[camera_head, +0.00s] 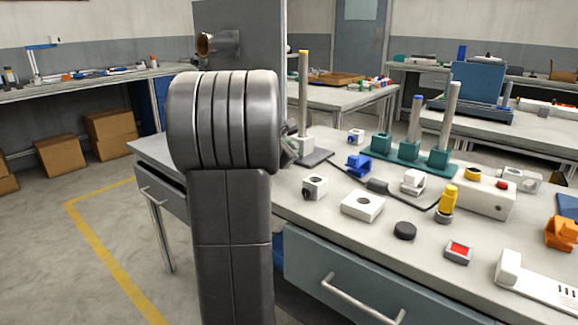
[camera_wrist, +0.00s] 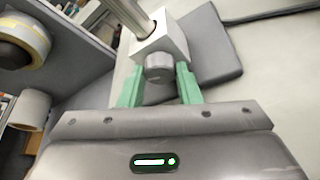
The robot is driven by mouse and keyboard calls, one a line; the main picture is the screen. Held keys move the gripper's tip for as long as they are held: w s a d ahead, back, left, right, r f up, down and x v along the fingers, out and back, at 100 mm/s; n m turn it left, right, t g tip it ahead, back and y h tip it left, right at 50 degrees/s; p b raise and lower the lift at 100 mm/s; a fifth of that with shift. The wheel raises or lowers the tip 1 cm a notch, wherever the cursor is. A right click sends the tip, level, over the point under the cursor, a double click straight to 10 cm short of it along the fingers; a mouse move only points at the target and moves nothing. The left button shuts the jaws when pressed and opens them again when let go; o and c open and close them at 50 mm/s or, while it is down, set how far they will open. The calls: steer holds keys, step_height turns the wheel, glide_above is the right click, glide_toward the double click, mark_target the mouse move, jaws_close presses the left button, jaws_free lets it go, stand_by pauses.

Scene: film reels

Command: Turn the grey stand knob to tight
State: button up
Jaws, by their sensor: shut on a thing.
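The grey stand knob (camera_wrist: 158,66) shows in the wrist view on the near side of a white clamp block (camera_wrist: 160,43). A metal rod (camera_wrist: 130,14) passes up through the block, above a dark grey base plate (camera_wrist: 206,55). My gripper (camera_wrist: 159,84) has its two green fingers on either side of the knob and is shut on it. In the head view the stand rod (camera_head: 303,85) with a yellow top rises from the white block (camera_head: 301,144). There my arm hides the knob and most of my gripper. I see no tight mark.
A teal rack with upright rods (camera_head: 408,150), a white box with buttons (camera_head: 484,197), white blocks (camera_head: 362,205) and a black disc (camera_head: 405,230) stand to the right on the table. A dark cable runs from near the base plate. A metal tube (camera_head: 218,42) sticks out behind my arm.

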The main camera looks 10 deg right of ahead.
steer(key=shift+f+m+t+b, duration=0.2)
steer(key=shift+m+t+b, duration=0.35)
steer(key=shift+b, duration=1.4)
steer(key=shift+r+m+b, duration=0.15)
steer(key=shift+m+b, duration=0.1)
steer(key=shift+b, duration=0.05)
steer(key=o, duration=1)
steer(key=shift+c, duration=0.2)
steer(key=shift+s, duration=0.1)
steer(key=shift+g+p, duration=0.25)
steer(key=shift+p, duration=0.8)
